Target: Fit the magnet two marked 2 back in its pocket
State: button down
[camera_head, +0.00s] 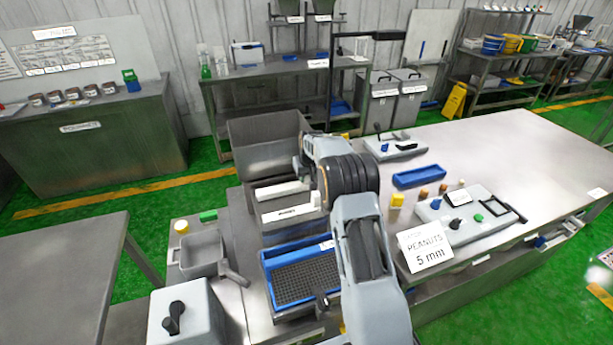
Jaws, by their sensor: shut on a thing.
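My arm reaches away from me over the steel bench, and its far joint ends above the left part of the bench. My gripper's jaws and anything in them are hidden behind the arm. Below the arm's end, a pale bar (281,190) lies across the opening of a steel housing (268,130). In front of it is a second white bar or plate (290,211) with a printed label too small to read surely. I cannot make out a magnet marked 2 or its pocket.
A blue tray with a dark mesh (305,283) stands in front of the housing. A grey scoop-like pan (203,250) and a grey box with a black knob (180,312) are at left. A "PEANUTS 5 mm" sign (425,246) and a control panel (468,214) stand at right.

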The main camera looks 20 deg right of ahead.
jog(key=shift+f+b, duration=0.9)
jog(key=shift+f, duration=0.35)
jog(key=c, duration=0.8)
grip_release()
jog(key=b+v, duration=0.1)
jog(key=v, duration=1.3)
jog(key=shift+b, duration=0.4)
